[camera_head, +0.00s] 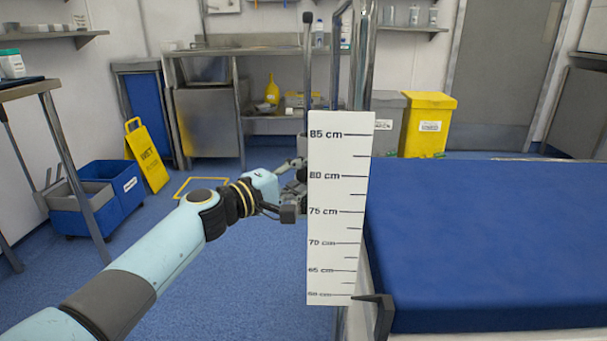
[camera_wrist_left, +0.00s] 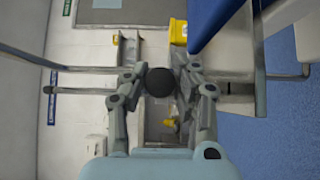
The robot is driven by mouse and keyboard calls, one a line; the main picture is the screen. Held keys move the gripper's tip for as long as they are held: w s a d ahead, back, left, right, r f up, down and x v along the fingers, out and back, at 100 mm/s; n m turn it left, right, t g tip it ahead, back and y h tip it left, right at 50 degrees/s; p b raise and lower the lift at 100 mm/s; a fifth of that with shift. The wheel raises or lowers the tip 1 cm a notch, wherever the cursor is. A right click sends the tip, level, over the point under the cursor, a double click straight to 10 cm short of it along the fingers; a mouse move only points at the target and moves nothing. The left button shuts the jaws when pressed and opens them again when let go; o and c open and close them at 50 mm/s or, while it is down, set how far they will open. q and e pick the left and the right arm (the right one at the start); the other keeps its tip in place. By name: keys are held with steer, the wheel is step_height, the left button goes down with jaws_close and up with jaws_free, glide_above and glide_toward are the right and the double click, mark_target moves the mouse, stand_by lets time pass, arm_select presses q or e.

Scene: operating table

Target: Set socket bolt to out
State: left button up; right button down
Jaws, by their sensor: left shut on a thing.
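My left gripper (camera_head: 292,203) reaches in beside the operating table, and its fingertips are partly hidden behind the white height scale. In the left wrist view, the two fingers of my left gripper (camera_wrist_left: 161,88) stand on either side of a round black knob (camera_wrist_left: 160,82) and are shut on it. The knob looks like the head of the socket bolt. The bolt's shaft and socket are hidden. The operating table (camera_head: 480,235) has a blue padded top and stands at the right. My right gripper is not in view.
The white height scale (camera_head: 338,230), marked in centimetres, stands upright at the table's left edge. Metal poles (camera_head: 360,60) rise behind it. A blue cart (camera_head: 110,190) and yellow wet-floor sign (camera_head: 147,155) stand at the left. Blue floor (camera_head: 250,280) is free between.

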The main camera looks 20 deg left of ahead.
arm_select(q)
jaws_close()
steer(key=s, duration=0.2)
steer(key=shift+s+d, duration=0.3)
steer(key=shift+d, duration=0.1)
steer(key=shift+s+f, duration=0.1)
steer(key=shift+f, duration=0.05)
steer(key=o, duration=1)
jaws_free()
steer(key=v, duration=1.2)
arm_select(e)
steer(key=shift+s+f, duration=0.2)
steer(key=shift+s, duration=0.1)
